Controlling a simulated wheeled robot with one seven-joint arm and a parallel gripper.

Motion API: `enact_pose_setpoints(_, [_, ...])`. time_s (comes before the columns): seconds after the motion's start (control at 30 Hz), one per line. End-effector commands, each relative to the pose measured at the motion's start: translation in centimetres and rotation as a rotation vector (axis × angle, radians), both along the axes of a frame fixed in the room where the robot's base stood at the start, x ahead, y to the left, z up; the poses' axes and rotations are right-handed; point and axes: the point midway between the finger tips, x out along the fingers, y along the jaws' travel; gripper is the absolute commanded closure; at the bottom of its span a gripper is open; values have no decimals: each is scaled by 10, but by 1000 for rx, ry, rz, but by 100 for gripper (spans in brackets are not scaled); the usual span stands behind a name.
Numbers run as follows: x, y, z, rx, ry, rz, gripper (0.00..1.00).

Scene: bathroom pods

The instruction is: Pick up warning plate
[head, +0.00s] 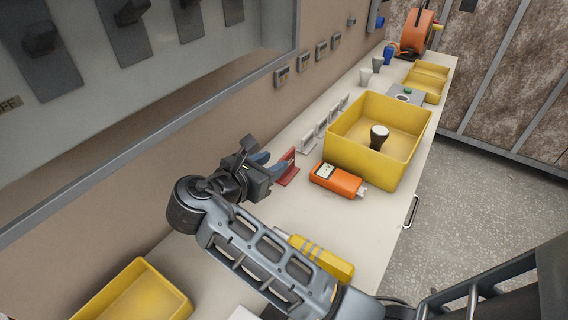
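A small red plate (290,169), which looks like the warning plate, stands upright on the white counter with a foot at its base. I cannot read any marking on it. My gripper (276,163) is just left of the red plate, its fingers pointing at it. The two blue-grey fingers look spread apart, with nothing clearly between them. I cannot tell whether a fingertip touches the plate.
Several white plates (308,143) stand in a row behind. A yellow bin (346,160) holds a black-and-white knob. An orange meter (338,181) and a yellow tool (322,258) lie nearby. Switch boxes line the wall at left.

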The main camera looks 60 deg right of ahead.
Motion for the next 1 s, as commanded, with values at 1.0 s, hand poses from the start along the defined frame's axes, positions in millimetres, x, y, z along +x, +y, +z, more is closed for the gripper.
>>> enact_pose_setpoints(1.0, [1, -62, -26, -11, 62, 21, 62])
